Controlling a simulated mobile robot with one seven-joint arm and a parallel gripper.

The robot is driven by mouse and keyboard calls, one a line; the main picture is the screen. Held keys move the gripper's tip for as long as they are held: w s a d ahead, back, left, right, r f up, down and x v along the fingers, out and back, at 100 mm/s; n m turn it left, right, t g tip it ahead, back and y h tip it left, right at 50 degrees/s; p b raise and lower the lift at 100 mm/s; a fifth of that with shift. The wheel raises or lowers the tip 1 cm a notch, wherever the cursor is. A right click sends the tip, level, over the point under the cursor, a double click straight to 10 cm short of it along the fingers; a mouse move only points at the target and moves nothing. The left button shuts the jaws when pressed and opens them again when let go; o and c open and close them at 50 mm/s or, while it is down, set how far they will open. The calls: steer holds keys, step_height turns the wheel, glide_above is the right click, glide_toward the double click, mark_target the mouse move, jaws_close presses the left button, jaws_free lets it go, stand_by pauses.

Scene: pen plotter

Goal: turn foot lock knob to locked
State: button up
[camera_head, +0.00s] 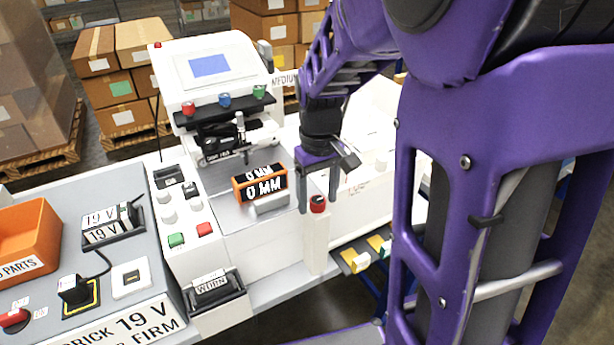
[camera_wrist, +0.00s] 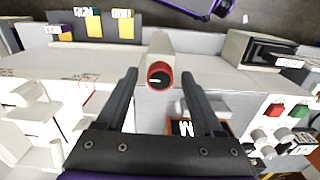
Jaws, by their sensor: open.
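A round knob (camera_wrist: 160,78) with a red rim, a dark face and a pale mark sits on a light post in the wrist view. It appears to be the foot lock knob; I see no readable label on it. The red knob also shows in the head view (camera_head: 318,204), at the right front of the plotter. My gripper (camera_head: 317,207) is open and points down, its fingers on either side of the knob. In the wrist view, my gripper (camera_wrist: 160,73) shows clear gaps between both fingers and the knob. Whether the fingertips reach its depth I cannot tell.
The white plotter (camera_head: 225,68) with a blue screen stands behind. An orange block marked "0 MM" (camera_head: 258,188) lies left of my gripper. Red (camera_head: 204,229) and green (camera_head: 176,240) buttons and a black "WORN" bin (camera_head: 214,290) are further left. Yellow-tagged slots (camera_head: 358,262) lie to the right.

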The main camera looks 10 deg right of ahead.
mark_target(318, 200)
steer(key=shift+r, duration=0.1)
step_height(318, 200, up, 17)
steer(key=p, duration=0.1)
steer(key=shift+r, duration=0.15)
stand_by(0.4)
